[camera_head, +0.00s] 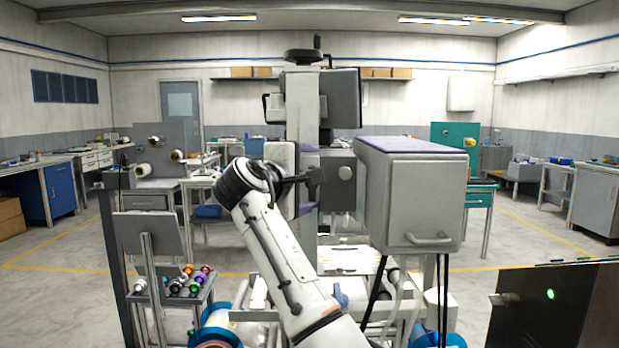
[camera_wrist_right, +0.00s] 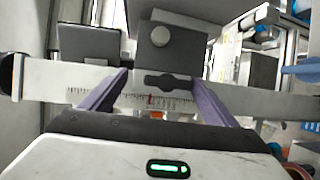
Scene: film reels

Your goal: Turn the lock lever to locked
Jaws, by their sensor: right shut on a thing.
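The lock lever (camera_wrist_right: 168,80) is a dark short bar with rounded ends. In the right wrist view it lies level across the picture, in front of a pale bar with a printed scale (camera_wrist_right: 130,98). My right gripper (camera_wrist_right: 160,77) has its purple fingers on either side of the lever, shut on it. In the head view the white right arm reaches up from the bottom centre, and the right gripper (camera_head: 307,180) is at the grey column (camera_head: 303,110). The dark lever (camera_head: 316,178) shows there between the purple fingers. Any lock marking is too small to read. My left gripper is not in view.
A large grey box with a handle (camera_head: 412,205) stands just right of the right gripper. A grey plate with a round knob (camera_wrist_right: 172,50) is behind the lever. A small stand with coloured reels (camera_head: 183,285) is at the lower left.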

